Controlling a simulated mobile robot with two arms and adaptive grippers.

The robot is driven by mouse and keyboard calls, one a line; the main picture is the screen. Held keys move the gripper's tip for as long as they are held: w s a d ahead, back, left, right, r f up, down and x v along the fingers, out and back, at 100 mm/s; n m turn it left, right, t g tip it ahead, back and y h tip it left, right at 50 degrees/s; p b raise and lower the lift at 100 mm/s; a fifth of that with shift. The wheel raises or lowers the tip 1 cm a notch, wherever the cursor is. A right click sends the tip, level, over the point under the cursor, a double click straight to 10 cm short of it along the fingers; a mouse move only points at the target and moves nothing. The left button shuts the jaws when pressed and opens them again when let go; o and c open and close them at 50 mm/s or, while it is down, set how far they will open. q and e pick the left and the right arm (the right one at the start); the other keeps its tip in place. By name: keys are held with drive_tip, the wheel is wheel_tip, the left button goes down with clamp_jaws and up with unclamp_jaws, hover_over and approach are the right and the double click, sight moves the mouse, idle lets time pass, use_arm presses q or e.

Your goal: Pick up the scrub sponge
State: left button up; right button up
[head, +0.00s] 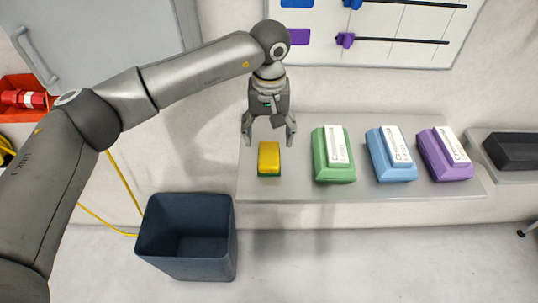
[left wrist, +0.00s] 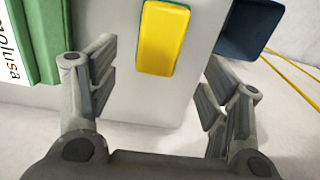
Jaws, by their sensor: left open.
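The scrub sponge (head: 269,157) is yellow on top with a green layer beneath. It lies at the left end of the grey shelf (head: 300,189). It also shows in the left wrist view (left wrist: 163,38), at the top centre, beyond the fingertips. My left gripper (head: 269,140) is open and empty just behind and above the sponge in the head view, fingers pointing down. In the left wrist view its two fingers (left wrist: 157,90) are spread wide, with bare shelf between them. My right gripper is not in view.
Green (head: 333,156), blue (head: 390,156) and purple (head: 445,155) labelled packs stand in a row right of the sponge. A dark open bin (head: 187,261) stands on the floor below left. A black block (head: 512,151) lies at far right.

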sight(269, 153)
use_arm(q)
drive_tip(key=shift+f, duration=0.8)
drive_tip(key=f, duration=0.1)
drive_tip(key=f+p, duration=0.2)
drive_tip(key=f, duration=0.1)
drive_tip(key=shift+s, duration=0.35)
drive_tip(key=shift+f, duration=0.65)
drive_tip(key=c, duration=1.1)
